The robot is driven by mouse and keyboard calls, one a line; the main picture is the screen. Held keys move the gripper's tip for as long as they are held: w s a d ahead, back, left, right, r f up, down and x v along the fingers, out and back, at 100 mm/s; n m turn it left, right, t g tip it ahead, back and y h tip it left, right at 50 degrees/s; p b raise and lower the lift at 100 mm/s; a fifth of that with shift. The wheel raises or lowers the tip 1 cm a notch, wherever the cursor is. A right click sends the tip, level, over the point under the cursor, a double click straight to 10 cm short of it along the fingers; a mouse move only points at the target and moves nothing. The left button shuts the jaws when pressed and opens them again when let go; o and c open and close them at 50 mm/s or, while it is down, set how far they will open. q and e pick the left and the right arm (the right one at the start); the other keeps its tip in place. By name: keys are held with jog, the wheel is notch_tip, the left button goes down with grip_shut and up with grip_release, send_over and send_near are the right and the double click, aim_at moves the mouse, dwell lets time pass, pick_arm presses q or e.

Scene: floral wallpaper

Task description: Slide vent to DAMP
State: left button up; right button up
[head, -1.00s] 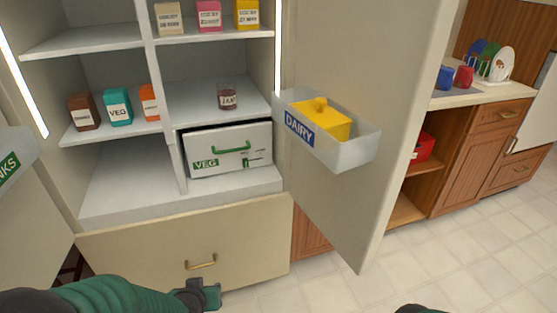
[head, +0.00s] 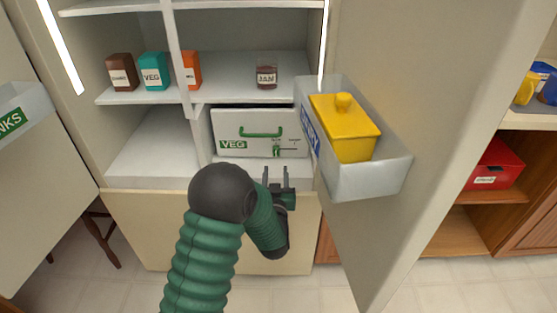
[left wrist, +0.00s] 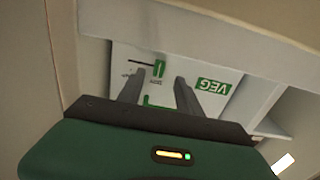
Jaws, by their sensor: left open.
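The white drawer marked VEG (head: 228,120) is shut inside the fridge, with a green handle (head: 262,133). Its vent slider, a small green tab (head: 276,151), sits at the left end of a short dark slot; the lettering beside it is too small to read. In the left wrist view the drawer face appears turned over, with the green tab (left wrist: 159,69) and the slot running left from it. My left gripper (head: 276,172) is open and empty, just in front of and below the tab. In the left wrist view its fingers (left wrist: 158,82) point toward the tab, one on either side.
The open fridge door on the right carries a clear bin (head: 372,182) with a yellow butter dish (head: 343,126). Another door with a bin (head: 22,108) stands open on the left. A shelf (head: 225,92) with jars and boxes is above the drawer, and a cream lower drawer (head: 150,225) below.

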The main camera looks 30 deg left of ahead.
aim_at(276, 155)
pick_arm(q)
jog(key=b+x, duration=0.1)
jog(key=x, duration=0.6)
jog(key=shift+w+b, duration=0.1)
jog(key=shift+b, duration=0.2)
jog(key=shift+w+a, duration=0.3)
jog(key=shift+w, duration=0.05)
jog(key=shift+d+r, duration=0.1)
jog(key=shift+c, duration=1)
grip_shut()
